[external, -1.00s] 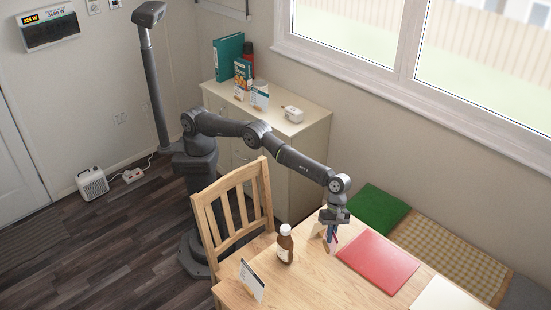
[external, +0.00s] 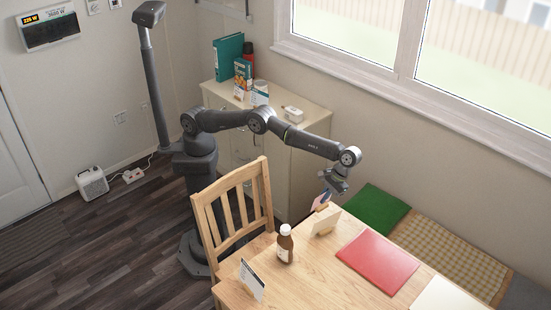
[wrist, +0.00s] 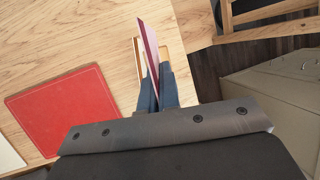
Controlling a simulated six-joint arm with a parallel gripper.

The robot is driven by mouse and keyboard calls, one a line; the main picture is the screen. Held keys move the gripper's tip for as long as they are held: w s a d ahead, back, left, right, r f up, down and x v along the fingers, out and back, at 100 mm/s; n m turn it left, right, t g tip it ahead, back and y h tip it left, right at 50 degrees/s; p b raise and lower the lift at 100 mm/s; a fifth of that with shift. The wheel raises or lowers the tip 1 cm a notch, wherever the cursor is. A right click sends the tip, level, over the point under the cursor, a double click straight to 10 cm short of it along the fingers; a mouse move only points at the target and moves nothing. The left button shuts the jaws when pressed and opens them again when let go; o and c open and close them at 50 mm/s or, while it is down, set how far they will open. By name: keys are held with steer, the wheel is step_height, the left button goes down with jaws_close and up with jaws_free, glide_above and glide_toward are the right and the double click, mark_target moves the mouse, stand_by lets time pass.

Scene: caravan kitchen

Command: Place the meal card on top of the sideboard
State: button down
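My gripper (external: 335,184) is shut on a thin card (external: 322,199) with blue and red on it, held up near the far-left table corner. In the wrist view the same card (wrist: 149,48) stands nearly edge-on between my blue-padded fingers (wrist: 157,95). Its print cannot be read, so I cannot tell whether it is the meal card. A beige card-like piece (external: 325,221) stands on the table just below it. Another printed card (external: 252,281) stands at the near table edge. The sideboard (external: 312,127) is behind, against the wall, its front showing in the wrist view (wrist: 275,95).
The sideboard top holds a teal binder (external: 228,57), boxes, a red bottle, a white tub (external: 260,92) and a small white device (external: 293,114). A brown bottle (external: 285,243) and red mat (external: 377,262) are on the table (external: 320,280). A wooden chair (external: 232,210) stands beside it.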

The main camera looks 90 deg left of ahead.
steer(key=s+a+f+m+y, duration=0.1)
steer(key=s+a+f+m, duration=0.3)
steer(key=a, duration=0.8)
steer(key=s+a+f+m+y, duration=0.25)
steer(key=a+f, duration=0.35)
steer(key=a, duration=0.7)
steer(key=s+a+f+m, duration=0.3)
steer(key=s+a+f, duration=0.15)
steer(key=a, duration=1.45)
step_height(320, 180, up, 19)
steer(key=w+a+f+m+t+y, duration=0.15)
steer(key=w+a+m, duration=0.3)
steer(key=a, duration=0.85)
steer(key=w+a+m+t+y, duration=0.15)
steer(key=w+a+m, duration=0.35)
steer(key=a, duration=0.7)
steer(key=a+r+m+t, duration=0.1)
steer(key=a+m+t, duration=0.45)
steer(key=a, duration=1.95)
steer(key=shift+m+g+h, duration=0.45)
steer(key=shift+m+g, duration=0.3)
steer(key=shift+m, duration=0.1)
steer(key=shift+s+f, duration=0.2)
steer(key=shift+f, duration=5.65)
